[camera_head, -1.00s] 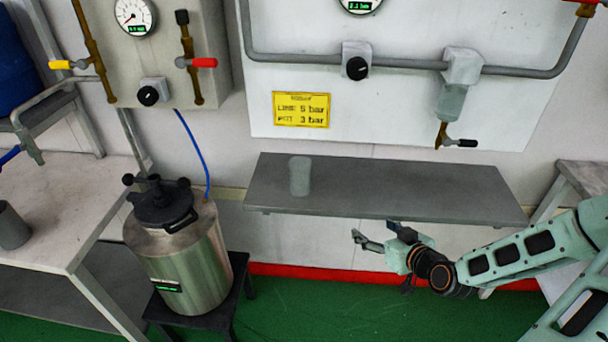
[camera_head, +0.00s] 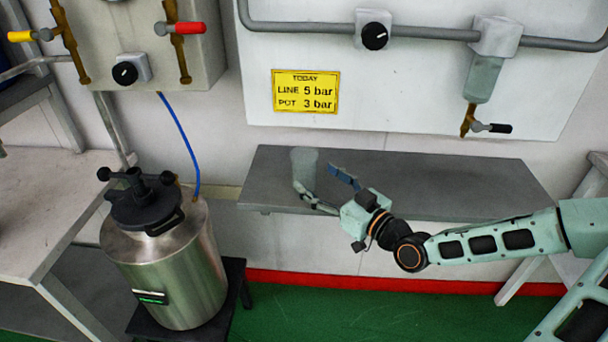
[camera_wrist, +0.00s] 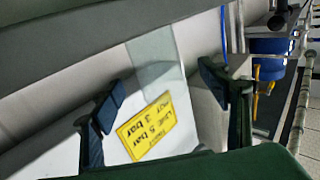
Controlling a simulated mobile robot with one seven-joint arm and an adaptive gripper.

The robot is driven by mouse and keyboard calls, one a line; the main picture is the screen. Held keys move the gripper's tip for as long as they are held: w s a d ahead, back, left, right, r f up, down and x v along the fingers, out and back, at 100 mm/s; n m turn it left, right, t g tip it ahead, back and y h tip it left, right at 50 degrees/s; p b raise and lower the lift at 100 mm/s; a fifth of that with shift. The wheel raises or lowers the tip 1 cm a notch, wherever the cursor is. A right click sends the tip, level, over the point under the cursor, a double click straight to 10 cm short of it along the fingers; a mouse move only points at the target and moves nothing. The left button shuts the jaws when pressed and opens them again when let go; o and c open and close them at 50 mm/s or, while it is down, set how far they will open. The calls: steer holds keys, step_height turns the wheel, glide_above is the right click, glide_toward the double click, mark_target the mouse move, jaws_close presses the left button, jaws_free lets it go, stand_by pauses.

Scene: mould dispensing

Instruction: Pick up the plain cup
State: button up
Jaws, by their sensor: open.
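The plain cup (camera_head: 304,162) is a pale, see-through grey cup standing upright near the left end of the grey wall shelf (camera_head: 420,185). My gripper (camera_head: 316,178) is open at the shelf, reaching in from the right. Its fingertips are close to the cup, and one overlaps the cup's lower part in the head view. In the wrist view the picture is turned, and the cup (camera_wrist: 153,57) shows ahead, in the gap between the two spread fingers of my gripper (camera_wrist: 160,92). I cannot tell whether a finger touches it.
A steel pressure pot (camera_head: 168,265) with a black lid stands on a low black stand at the left. A yellow sign (camera_head: 305,91) hangs above the shelf. A dispensing nozzle (camera_head: 470,118) is at the upper right. The shelf right of the cup is clear.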

mark_target(304, 168)
steer(key=x, duration=0.6)
steer(key=shift+d+b, duration=0.15)
steer(key=shift+b, duration=0.2)
steer(key=c, duration=1.2)
